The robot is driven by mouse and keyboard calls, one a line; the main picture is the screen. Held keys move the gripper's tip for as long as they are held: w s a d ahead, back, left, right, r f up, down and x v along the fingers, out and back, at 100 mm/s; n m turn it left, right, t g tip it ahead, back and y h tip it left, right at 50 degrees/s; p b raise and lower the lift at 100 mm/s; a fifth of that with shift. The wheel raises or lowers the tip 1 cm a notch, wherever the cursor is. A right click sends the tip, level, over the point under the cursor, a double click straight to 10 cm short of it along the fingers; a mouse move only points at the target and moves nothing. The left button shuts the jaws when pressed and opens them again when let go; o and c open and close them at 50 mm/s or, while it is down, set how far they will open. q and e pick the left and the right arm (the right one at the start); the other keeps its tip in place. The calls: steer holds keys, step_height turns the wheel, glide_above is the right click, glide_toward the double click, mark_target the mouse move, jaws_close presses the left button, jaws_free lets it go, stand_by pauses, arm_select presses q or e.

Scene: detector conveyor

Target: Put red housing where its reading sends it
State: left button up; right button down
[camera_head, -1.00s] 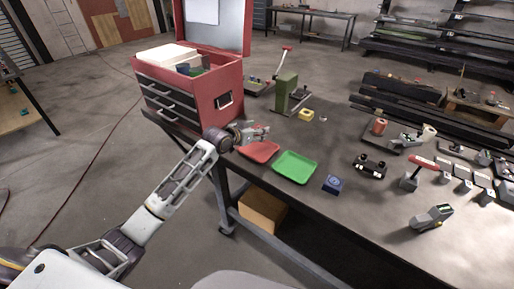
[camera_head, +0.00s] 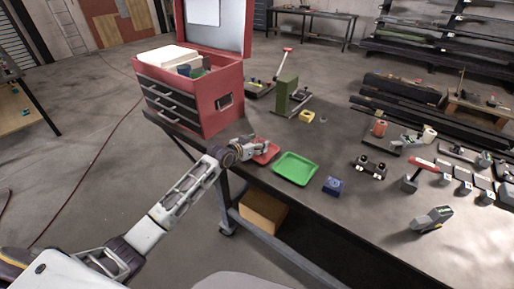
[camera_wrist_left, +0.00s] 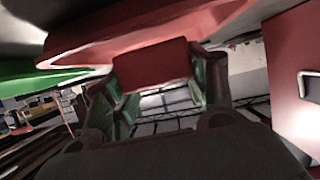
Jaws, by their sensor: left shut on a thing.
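My left gripper (camera_head: 262,151) is low over the red tray (camera_head: 268,158) near the table's left edge. In the left wrist view it is shut on the red housing (camera_wrist_left: 155,65), a small red block between the two fingertips. The red tray (camera_wrist_left: 120,35) fills the space close behind the housing there; I cannot tell whether they touch. In the head view the housing is hardly distinguishable from the tray. The green tray (camera_head: 295,168) lies empty just right of the red one. My right gripper is not in view.
A red tool chest (camera_head: 222,98) stands close behind my left gripper. A blue block (camera_head: 333,186) sits right of the green tray. A green upright device (camera_head: 287,95) and a yellow block (camera_head: 307,117) stand farther back. A grey handheld device (camera_head: 433,217) lies at right.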

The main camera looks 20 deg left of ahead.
arm_select(q)
steer(key=shift+f, duration=0.9)
steer(key=shift+f, duration=0.15)
steer(key=o, duration=1.3)
steer(key=shift+c, duration=0.2)
steer(key=v, duration=1.2)
